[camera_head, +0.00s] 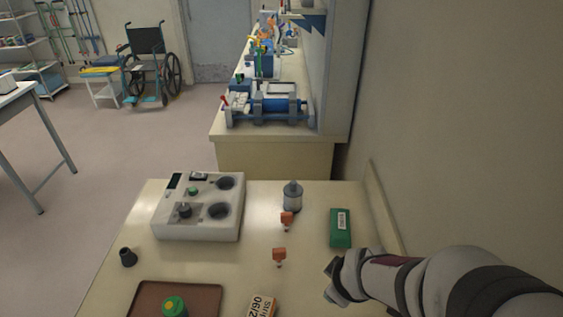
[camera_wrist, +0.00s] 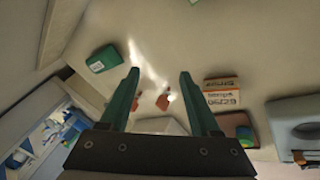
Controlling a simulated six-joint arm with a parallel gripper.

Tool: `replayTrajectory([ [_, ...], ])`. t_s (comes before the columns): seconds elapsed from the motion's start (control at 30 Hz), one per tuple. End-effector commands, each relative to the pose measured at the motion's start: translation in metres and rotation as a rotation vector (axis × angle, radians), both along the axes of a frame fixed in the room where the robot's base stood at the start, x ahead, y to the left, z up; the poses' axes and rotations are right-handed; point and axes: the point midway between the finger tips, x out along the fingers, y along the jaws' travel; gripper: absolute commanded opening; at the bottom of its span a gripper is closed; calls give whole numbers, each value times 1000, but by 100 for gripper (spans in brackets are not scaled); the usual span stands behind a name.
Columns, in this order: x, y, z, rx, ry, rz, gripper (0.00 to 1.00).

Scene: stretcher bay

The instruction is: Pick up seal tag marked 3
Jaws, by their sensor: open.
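Two small orange-red tags stand on the beige table in the head view: a farther tag (camera_head: 287,219) beside a grey canister, and a nearer tag (camera_head: 279,255). Both also show in the wrist view, one at the left (camera_wrist: 137,101) and one at the right (camera_wrist: 162,102), between my fingers. No number is legible on either, so I cannot tell which is marked 3. My gripper (camera_head: 333,282) is to the right of the nearer tag, above the table. In the wrist view my gripper (camera_wrist: 159,74) has its two green fingers wide apart with nothing held.
A green box (camera_head: 341,228) lies at the right, near the wall. The grey canister (camera_head: 292,196) stands behind the tags. A white device (camera_head: 168,222) is at the left, with a dark cup (camera_head: 128,257). A brown tray (camera_head: 146,298) and an orange-white labelled box (camera_head: 262,305) are in front.

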Motion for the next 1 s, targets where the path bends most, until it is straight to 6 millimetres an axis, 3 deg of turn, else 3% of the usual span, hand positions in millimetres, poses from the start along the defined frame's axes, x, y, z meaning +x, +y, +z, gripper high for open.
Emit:
replayTrajectory([
  [0.03, 24, 3, -20, -94, -63, 221, 63],
  [0.1, 61, 14, -43, -263, -207, 579, 63],
  [0.2, 92, 42, -71, -537, -433, 1052, 63],
  [0.3, 98, 74, -90, -816, -660, 1403, 63],
  [0.4, 90, 101, -101, -1086, -831, 1625, 63],
  [0.5, 96, 110, -111, -1413, -763, 1751, 63],
  [0.6, 97, 110, -117, -1593, -678, 1817, 63],
  [0.77, 109, 112, -123, -1671, -639, 1840, 63],
  [1.0, 150, 125, -140, -1666, -640, 1840, 63],
])
